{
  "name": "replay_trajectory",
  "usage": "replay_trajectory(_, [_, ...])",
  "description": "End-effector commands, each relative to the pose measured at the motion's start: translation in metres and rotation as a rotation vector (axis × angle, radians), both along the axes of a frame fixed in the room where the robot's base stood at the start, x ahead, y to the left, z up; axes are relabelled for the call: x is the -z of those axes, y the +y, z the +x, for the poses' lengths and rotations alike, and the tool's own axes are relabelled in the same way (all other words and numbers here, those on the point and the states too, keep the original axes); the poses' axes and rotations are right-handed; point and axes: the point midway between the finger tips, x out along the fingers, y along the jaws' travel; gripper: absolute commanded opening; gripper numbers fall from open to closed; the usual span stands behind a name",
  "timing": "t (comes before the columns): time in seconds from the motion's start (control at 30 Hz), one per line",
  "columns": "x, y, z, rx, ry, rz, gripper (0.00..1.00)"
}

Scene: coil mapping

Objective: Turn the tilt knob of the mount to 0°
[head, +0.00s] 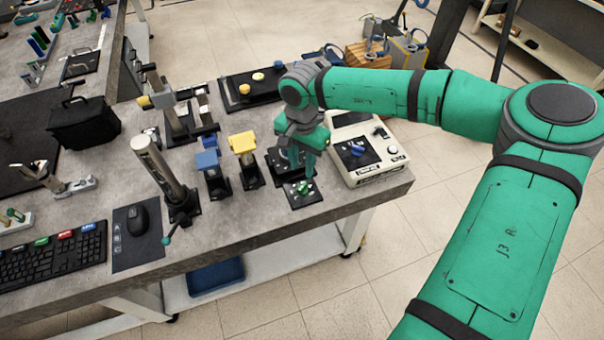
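My green arm reaches in from the right, and my gripper (305,160) points down over the front right part of the bench. A small black plate (313,199) with a green and pale knob (303,187) lies just below it, near the bench's front edge. I cannot tell whether this is the mount's tilt knob, and no angle marks are legible. Another dark part (277,163) sits just behind, partly covered by my gripper. My fingertips are too small and overlapped to tell whether they are open or touch the knob.
A cream instrument box (391,163) with a blue knob (357,150) stands close on the right. Yellow-topped (243,143) and blue-topped (207,160) stands and a tilted metal cylinder (157,163) stand to the left. A mouse (137,218) and keyboard (50,262) lie further left.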

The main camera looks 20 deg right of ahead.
Motion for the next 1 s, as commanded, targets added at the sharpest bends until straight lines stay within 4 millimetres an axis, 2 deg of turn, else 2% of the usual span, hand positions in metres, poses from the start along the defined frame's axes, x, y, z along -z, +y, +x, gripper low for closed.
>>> replay_trajectory(0.1, [-0.014,0.0,0.0,0.001,0.0,0.0,0.29])
replay_trajectory(0.23, [-0.021,0.0,0.0,0.001,-0.001,0.001,0.29])
replay_trajectory(0.8, [-0.022,0.002,0.0,0.0,0.0,0.004,0.29])
replay_trajectory(0.87, [-0.02,0.009,0.0,-0.002,0.0,0.02,0.29])
replay_trajectory(0.93, [-0.016,0.028,0.0,-0.006,0.002,0.062,0.29])
replay_trajectory(1.0, [-0.011,0.059,0.0,-0.009,0.005,0.13,0.29])
